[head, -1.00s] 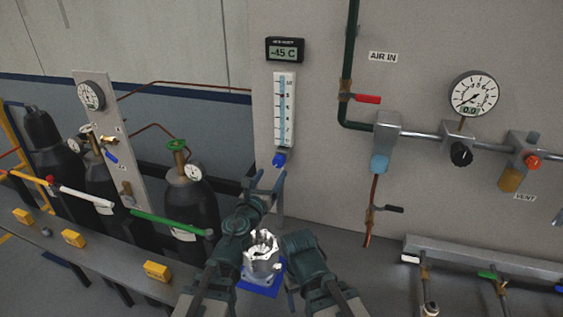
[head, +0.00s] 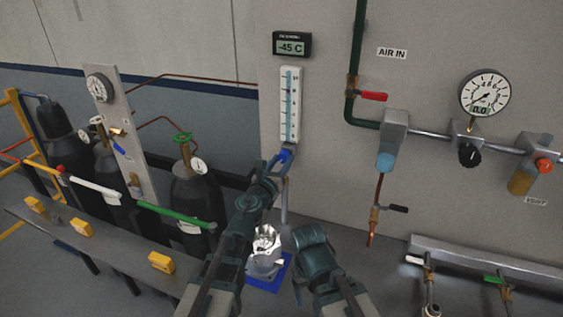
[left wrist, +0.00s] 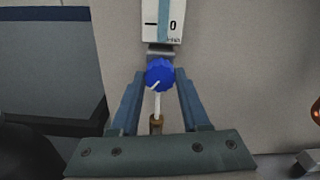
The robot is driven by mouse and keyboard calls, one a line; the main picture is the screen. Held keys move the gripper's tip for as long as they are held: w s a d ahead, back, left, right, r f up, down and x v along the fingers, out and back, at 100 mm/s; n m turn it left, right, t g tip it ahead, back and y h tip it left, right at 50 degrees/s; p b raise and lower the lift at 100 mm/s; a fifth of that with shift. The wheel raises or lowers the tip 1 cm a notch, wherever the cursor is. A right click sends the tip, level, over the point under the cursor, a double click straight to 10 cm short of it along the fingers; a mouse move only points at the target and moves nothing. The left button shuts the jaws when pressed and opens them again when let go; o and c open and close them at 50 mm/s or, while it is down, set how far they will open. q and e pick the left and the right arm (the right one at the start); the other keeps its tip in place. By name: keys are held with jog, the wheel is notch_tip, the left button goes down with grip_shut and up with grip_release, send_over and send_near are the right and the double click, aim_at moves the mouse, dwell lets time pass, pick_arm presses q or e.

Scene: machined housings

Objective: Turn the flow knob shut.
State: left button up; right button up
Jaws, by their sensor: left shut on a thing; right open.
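The blue flow knob (head: 286,154) sits at the foot of the white flowmeter (head: 291,105) on the grey panel. My left gripper (head: 280,158) is at the knob and partly hides it. In the left wrist view the ribbed knob (left wrist: 160,74) lies between the two fingertips (left wrist: 159,78), which are shut on it. A white mark on the knob's face points to the lower left. The flowmeter's lower end (left wrist: 163,25) shows a 0 just above. My right gripper (head: 309,238) is open, low and to the right, apart from the knob; its fingers are mostly hidden.
A metal housing (head: 265,250) on a blue mat is between my arms. Black gas cylinders (head: 197,196) stand left, with a green-handled lever (head: 172,214). Air pipework with a red lever (head: 373,96) and a black regulator knob (head: 469,154) is on the right.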

pick_arm(q)
grip_shut()
jog(key=shift+n, duration=0.3)
jog(key=shift+n, duration=3.1)
jog(key=o, duration=1)
grip_release()
